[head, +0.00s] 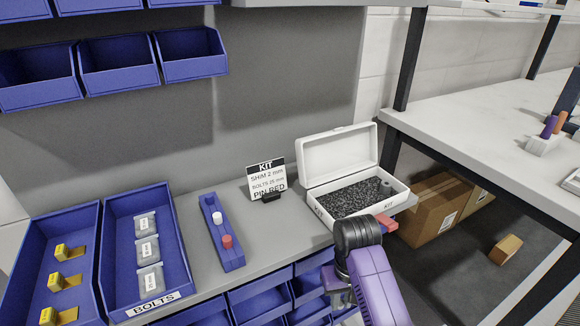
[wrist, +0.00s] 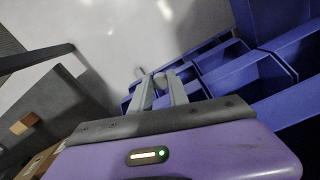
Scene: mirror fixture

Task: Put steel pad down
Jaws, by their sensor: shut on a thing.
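My gripper (wrist: 160,80) shows in the wrist view with its two grey fingers close together, pointing at the pale floor and the blue bins. It is shut on a small grey thing (wrist: 160,82) between the fingertips, taken to be the steel pad; its shape is hard to make out. In the head view my gripper (head: 338,288) is low beside the bench's front edge, mostly hidden by my dark wrist and purple arm link. The held pad cannot be made out there.
An open white kit box (head: 408,197) with dark foam holds a grey cylinder (head: 385,187). A kit card (head: 266,179), a blue holder (head: 221,235) with white and red pins, and a BOLTS tray (head: 113,226) stand on the grey bench (head: 185,215). Blue bins (head: 258,300) sit below its edge.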

